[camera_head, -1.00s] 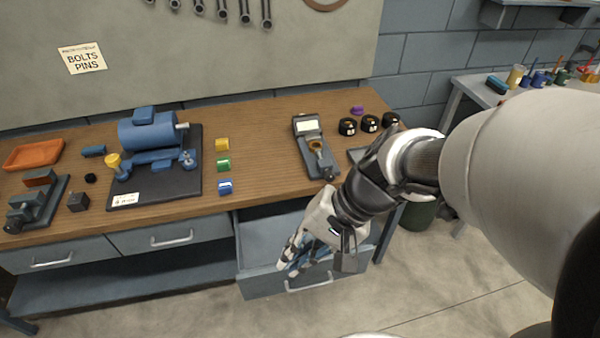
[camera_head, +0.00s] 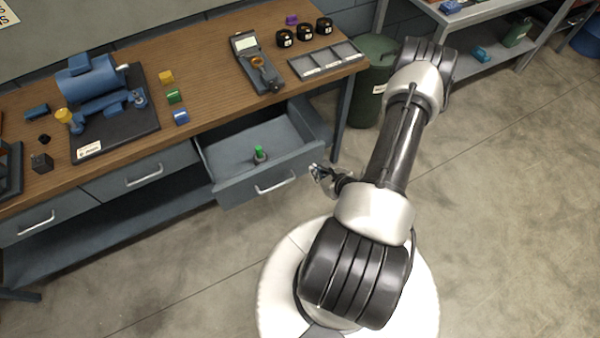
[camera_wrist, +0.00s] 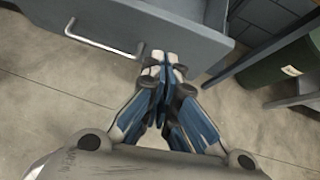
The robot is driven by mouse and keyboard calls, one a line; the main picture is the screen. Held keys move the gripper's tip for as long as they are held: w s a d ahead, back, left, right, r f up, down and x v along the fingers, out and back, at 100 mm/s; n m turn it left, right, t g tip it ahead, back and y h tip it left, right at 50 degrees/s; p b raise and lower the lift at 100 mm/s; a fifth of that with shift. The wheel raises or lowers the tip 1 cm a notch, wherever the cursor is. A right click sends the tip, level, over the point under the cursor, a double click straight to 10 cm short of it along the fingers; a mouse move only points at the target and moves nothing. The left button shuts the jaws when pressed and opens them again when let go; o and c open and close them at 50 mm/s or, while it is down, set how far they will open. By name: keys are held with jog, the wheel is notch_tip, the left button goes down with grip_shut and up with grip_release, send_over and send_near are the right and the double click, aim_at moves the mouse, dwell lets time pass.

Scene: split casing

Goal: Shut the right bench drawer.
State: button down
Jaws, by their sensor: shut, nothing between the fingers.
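The right bench drawer (camera_head: 262,172) stands pulled out from under the wooden bench, with a bar handle (camera_head: 275,182) on its front. A small green-topped item (camera_head: 260,154) stands inside it. My gripper (camera_head: 316,172) is just in front of the right end of the drawer front in the head view. In the wrist view the drawer front (camera_wrist: 185,28) and its handle (camera_wrist: 100,40) are ahead, and my gripper (camera_wrist: 162,62) has its fingertips together near the lower edge of the front, right of the handle. Whether they touch the front I cannot tell. My gripper is shut and empty.
Two more drawers (camera_head: 145,177) to the left are shut. A green bin (camera_head: 372,85) stands beside the bench's right leg. A motor (camera_head: 90,78), a meter (camera_head: 255,65) and a grey tray (camera_head: 325,58) sit on the bench top. The floor in front is clear.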

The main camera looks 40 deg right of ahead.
jog(key=s+f+m+g+h, duration=0.1)
jog(key=s+f+m, duration=0.1)
jog(key=s+f, duration=0.15)
jog(key=b, duration=0.2)
send_near(303, 169)
notch_tip(303, 169, down, 3)
jog(key=w, duration=0.3)
jog(key=shift+w+d+r, duration=0.1)
jog(key=shift+w+d, duration=0.05)
jog(key=shift+d, duration=0.2)
jog(key=shift+d, duration=0.1)
